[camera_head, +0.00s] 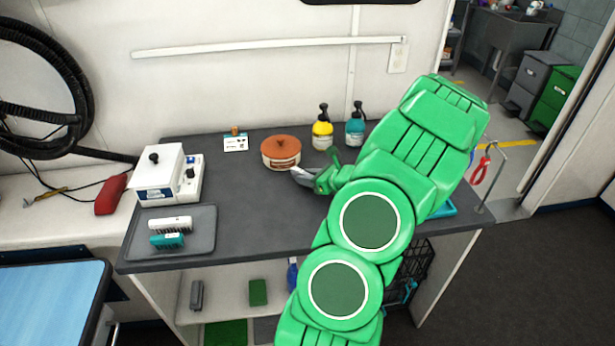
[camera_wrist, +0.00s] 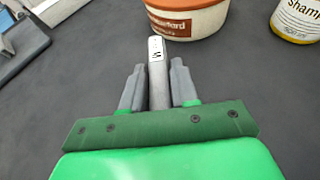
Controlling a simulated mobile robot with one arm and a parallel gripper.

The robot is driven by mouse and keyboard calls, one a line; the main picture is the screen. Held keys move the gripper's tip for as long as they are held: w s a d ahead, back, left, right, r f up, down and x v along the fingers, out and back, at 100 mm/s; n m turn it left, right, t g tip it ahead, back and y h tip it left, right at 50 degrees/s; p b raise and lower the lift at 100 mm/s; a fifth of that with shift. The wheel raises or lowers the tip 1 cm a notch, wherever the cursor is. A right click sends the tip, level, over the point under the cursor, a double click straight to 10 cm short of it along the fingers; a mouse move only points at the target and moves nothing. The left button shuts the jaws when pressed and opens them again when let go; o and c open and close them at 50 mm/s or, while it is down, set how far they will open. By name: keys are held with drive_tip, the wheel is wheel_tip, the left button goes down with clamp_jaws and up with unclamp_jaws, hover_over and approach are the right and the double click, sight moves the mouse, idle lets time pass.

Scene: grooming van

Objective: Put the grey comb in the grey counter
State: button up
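The grey comb (camera_wrist: 157,66) is a slim grey bar with a small white label. In the wrist view it stands between the two grey fingers of my gripper (camera_wrist: 157,84), which are close against both its sides. In the head view my gripper (camera_head: 312,180) is over the middle of the grey counter (camera_head: 245,205), just in front of the brown tub. The comb's lower end is hidden by the gripper body. I cannot tell whether the comb touches the counter top. The counter also fills the wrist view (camera_wrist: 75,80).
A brown-lidded tub (camera_head: 281,155), a yellow bottle (camera_head: 322,130) and a teal bottle (camera_head: 355,128) stand at the back. A grey tray (camera_head: 200,243) with brushes and a white box device (camera_head: 165,178) are at left. The counter's middle-left is clear.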

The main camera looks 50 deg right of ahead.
drive_tip(key=o, duration=0.3)
drive_tip(key=shift+o, duration=0.2)
drive_tip(key=shift+r, duration=0.1)
drive_tip(key=v, duration=1.2)
drive_tip(key=shift+r, duration=0.1)
drive_tip(key=shift+a, duration=0.1)
